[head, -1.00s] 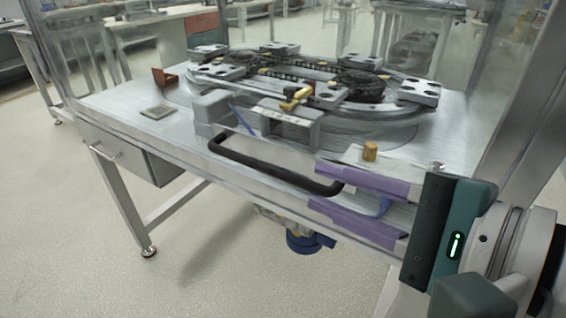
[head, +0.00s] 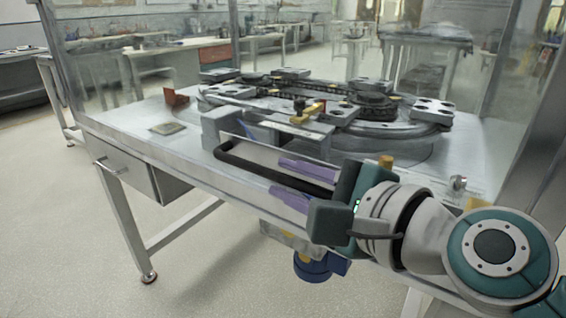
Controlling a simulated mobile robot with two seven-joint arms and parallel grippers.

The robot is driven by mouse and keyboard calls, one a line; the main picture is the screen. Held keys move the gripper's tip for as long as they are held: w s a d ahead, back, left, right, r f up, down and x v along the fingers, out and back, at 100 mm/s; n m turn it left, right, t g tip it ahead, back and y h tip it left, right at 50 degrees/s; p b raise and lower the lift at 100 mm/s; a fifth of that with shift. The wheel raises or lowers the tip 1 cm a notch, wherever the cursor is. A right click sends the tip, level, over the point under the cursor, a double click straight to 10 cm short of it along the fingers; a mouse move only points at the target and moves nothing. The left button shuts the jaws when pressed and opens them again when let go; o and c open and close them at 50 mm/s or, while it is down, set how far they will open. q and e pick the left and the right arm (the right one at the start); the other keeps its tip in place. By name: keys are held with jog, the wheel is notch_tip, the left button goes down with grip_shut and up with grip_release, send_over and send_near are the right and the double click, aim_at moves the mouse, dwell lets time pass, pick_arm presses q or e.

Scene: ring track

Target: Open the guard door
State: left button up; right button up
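The guard door shows as clear panelling (head: 100,50) in grey framing around the table; its exact outline is hard to tell. A long black bar handle (head: 240,160) runs along the table's front edge. My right gripper (head: 276,178) comes in from the right at the handle. Its two purple fingers lie one above and one below the bar, with a gap still visible between them, so it looks open. The gripper body covers the handle's right end. Whether a finger touches the bar I cannot tell. My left gripper is not in view.
A ring track (head: 420,118) with several grey carriers lies on the metal table (head: 110,120). A drawer (head: 125,170) hangs below. The floor in front is clear.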

grip_shut()
dwell(1.4)
